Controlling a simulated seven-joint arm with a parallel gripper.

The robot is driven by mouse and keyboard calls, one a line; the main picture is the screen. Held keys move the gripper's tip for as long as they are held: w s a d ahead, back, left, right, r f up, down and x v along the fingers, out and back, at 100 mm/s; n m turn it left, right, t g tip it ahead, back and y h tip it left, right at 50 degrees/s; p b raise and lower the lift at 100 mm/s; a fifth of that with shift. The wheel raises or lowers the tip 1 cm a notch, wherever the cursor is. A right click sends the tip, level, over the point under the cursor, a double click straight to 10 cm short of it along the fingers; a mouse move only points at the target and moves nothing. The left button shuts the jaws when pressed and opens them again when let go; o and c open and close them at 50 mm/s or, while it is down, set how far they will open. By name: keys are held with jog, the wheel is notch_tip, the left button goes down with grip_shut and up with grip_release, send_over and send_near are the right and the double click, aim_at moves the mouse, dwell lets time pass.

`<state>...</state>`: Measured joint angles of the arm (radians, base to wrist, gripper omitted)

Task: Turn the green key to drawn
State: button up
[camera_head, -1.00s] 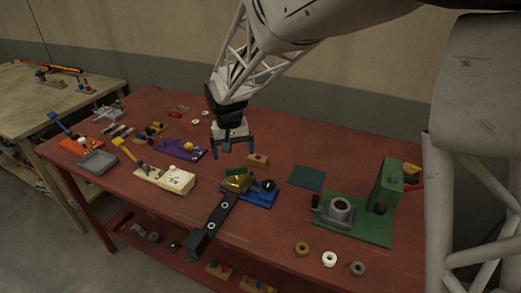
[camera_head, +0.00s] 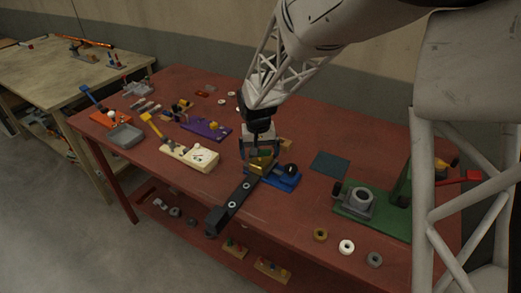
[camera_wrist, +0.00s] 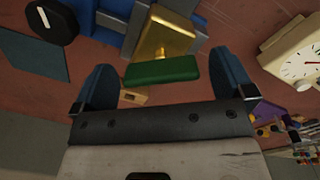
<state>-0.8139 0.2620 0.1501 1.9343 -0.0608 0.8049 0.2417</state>
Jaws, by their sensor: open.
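The green key (camera_wrist: 160,70) is a flat green bar on a brass body (camera_wrist: 165,32), which is fixed to a blue base (camera_wrist: 205,15). In the wrist view the key lies crosswise between the two blue fingers of my gripper (camera_wrist: 162,62), with a gap at each end. My gripper is open and empty. In the head view my gripper (camera_head: 261,153) is over the brass body (camera_head: 261,167), and the green key (camera_head: 262,155) is partly hidden by it. A black knob with a white mark (camera_wrist: 42,17) is on the same blue base (camera_head: 283,180).
A cream box with a dial (camera_head: 200,157) stands to the left. A green-based fixture (camera_head: 372,222) is to the right. A dark mat (camera_head: 330,163) lies flat between.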

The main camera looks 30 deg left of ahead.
jog(key=c, duration=0.9)
jog(key=shift+n, duration=0.3)
jog(key=n, duration=1)
jog(key=shift+t, duration=0.3)
jog(key=shift+n, duration=0.3)
jog(key=o, duration=0.9)
